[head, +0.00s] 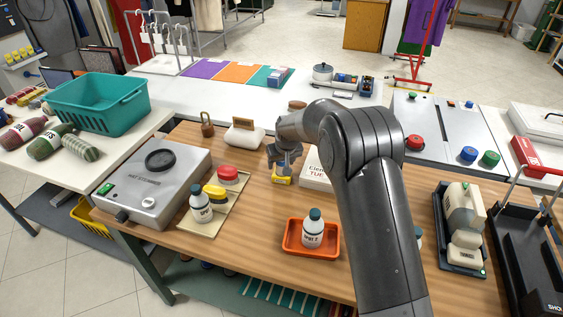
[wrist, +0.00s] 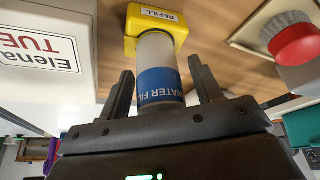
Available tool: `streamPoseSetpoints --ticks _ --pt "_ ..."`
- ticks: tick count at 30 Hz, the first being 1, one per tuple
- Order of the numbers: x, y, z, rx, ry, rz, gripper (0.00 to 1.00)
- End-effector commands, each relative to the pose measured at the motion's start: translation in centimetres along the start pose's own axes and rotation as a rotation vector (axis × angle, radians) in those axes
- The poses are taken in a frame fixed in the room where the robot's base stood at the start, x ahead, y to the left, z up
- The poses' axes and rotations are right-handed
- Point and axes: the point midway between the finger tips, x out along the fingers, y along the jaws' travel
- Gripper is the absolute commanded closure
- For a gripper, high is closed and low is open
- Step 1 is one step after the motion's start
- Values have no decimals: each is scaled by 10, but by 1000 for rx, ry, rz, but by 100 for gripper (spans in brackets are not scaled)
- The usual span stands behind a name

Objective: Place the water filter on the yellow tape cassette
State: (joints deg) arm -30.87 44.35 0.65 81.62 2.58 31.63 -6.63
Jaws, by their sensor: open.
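The water filter (wrist: 160,85) is a pale cylinder with a blue lettered band. In the wrist view it sits between the two fingers of my gripper (wrist: 160,68), with a gap on each side, so the gripper is open around it. Its far end meets the yellow tape cassette (wrist: 151,18), a yellow block with a white "REFILL" label, and it appears to stand upright on it. In the head view my gripper (head: 284,164) is right above the yellow cassette (head: 282,180) on the wooden table. The filter is mostly hidden there by my gripper.
A white lettered box (head: 313,178) stands close to the right.

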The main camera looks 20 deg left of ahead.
Motion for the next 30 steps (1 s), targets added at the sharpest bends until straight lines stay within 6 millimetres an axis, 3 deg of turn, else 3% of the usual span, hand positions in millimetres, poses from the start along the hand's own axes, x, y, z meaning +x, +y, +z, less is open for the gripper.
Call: streamPoseSetpoints --ticks 6,10,24,30 --pt "-2 0 -1 0 1 0 41" --pt "-13 0 -2 0 2 0 41" --pt "-103 0 -2 -1 3 0 41" --pt "-121 0 -1 0 1 0 41"
